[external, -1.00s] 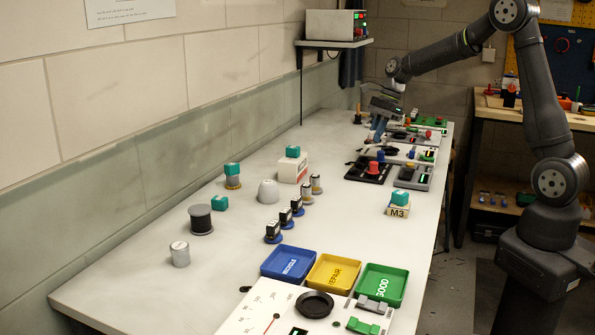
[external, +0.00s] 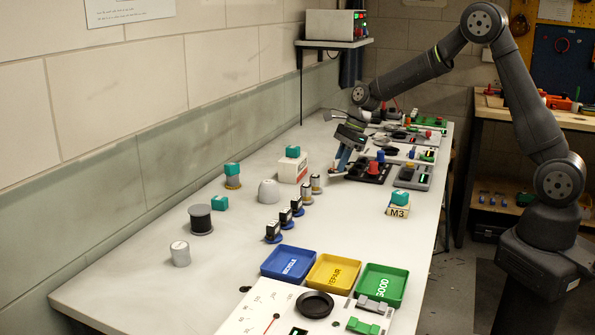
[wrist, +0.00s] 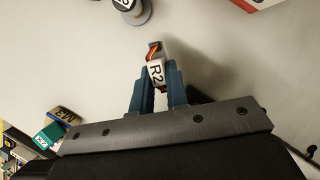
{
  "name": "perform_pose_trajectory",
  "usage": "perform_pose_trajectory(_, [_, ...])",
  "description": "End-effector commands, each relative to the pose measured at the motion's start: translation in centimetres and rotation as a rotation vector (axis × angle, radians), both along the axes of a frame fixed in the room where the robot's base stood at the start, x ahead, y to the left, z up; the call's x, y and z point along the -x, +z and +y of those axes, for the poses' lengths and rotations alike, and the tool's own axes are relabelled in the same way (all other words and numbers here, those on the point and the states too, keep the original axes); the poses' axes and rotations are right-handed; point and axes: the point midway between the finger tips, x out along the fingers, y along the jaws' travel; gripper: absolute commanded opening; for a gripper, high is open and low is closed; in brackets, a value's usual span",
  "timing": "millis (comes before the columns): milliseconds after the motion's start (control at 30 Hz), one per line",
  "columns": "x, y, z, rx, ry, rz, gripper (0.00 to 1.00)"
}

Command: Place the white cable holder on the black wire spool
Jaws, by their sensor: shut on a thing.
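My gripper (external: 339,168) is over the far part of the bench, beside the black tray with the red part. In the wrist view its blue fingers (wrist: 157,82) are shut on a small white piece marked R2 (wrist: 156,72), which has orange and dark parts at its far end. I cannot tell whether this piece is the cable holder. The black wire spool (external: 200,217) stands upright on a grey round base at the left of the bench, well away from my gripper. Its top looks bare.
A teal block (external: 219,203) sits close beside the spool. A white dome (external: 268,191), a white box (external: 293,169) and several small servos (external: 285,217) stand between spool and gripper. A grey cylinder (external: 180,254) is in front of the spool. Blue (external: 288,263), yellow and green trays lie nearer.

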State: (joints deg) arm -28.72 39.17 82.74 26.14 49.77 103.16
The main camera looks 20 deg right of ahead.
Motion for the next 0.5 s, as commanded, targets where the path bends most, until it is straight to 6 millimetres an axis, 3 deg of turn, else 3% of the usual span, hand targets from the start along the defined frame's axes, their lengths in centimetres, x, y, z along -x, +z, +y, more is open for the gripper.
perform_pose_trajectory(200, [0.1, -3.2, -0.1, 0.002, 0.000, 0.004, 0.00])
perform_pose_trajectory(500, [0.0, -3.5, -0.1, 0.001, 0.000, 0.001, 0.00])
